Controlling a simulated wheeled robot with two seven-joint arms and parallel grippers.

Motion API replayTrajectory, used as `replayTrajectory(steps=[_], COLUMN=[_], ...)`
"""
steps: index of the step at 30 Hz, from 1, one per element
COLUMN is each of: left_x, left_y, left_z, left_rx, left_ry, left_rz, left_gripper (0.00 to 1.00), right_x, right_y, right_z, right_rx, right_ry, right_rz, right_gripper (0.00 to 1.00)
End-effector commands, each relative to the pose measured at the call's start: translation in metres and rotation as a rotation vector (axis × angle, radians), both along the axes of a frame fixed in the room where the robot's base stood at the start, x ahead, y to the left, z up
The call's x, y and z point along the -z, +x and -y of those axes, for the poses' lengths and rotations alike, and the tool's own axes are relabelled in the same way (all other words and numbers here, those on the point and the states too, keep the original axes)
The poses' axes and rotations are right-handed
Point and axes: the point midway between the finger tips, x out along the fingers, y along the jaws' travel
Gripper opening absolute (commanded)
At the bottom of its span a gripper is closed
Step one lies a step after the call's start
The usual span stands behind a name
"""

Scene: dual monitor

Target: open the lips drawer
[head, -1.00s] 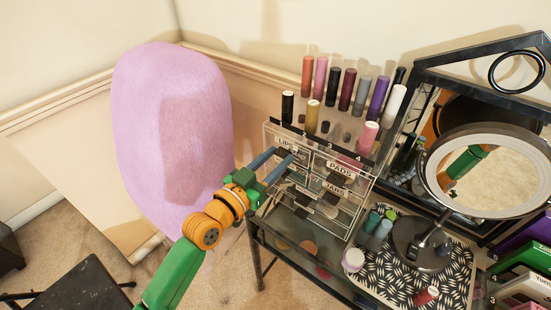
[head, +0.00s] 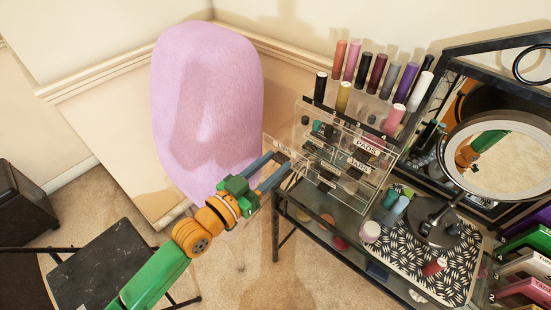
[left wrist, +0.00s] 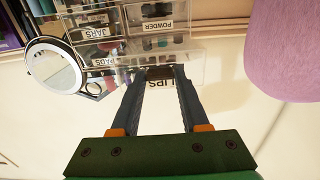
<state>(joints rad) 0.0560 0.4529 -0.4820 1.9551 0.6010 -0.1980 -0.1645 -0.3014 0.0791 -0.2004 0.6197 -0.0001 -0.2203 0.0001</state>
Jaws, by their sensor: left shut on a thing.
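A clear organizer (head: 345,185) with labelled drawers stands on the glass-topped table. Its upper left drawer, the lips drawer (head: 272,147), is pulled out, with its front standing apart from the body and small dark and teal items showing inside. My left gripper (head: 281,161) is at that front, shut on the drawer's handle. In the left wrist view, the two fingers close on the dark handle (left wrist: 160,72), beside the upside-down LIPS label (left wrist: 158,84). The pads and jars drawers beside it look shut. My right gripper is not in view.
Several lipsticks and tubes (head: 376,75) stand on and behind the organizer. A round mirror (head: 495,155), small bottles (head: 396,208) and a patterned mat (head: 440,275) are to the right. A large pink chair back (head: 205,100) rises left of my arm. A dark stool (head: 100,270) is lower left.

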Motion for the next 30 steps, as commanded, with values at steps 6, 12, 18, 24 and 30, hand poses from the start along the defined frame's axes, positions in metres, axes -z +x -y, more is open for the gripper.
replayTrajectory(steps=[6, 12, 18, 24, 30], left_x=[0.001, 0.001, 0.001, 0.005, 0.003], left_y=[0.000, 0.000, 0.000, -0.029, -0.054], left_z=[0.000, 0.000, 0.000, -0.021, -0.039], left_rx=[0.001, 0.000, 0.000, 0.000, 0.001], left_ry=[0.000, 0.000, -0.001, 0.003, 0.001], left_rz=[-0.004, -0.003, -0.002, -0.006, -0.005], left_gripper=[0.00, 0.75, 0.75, 0.75, 0.75], right_x=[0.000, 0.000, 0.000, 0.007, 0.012], right_y=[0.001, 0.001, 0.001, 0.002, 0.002], right_z=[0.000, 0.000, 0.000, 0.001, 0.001], right_rx=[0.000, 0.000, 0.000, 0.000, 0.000], right_ry=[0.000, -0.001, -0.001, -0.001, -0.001], right_rz=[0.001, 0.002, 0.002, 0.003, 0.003], right_gripper=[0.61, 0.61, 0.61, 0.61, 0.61])
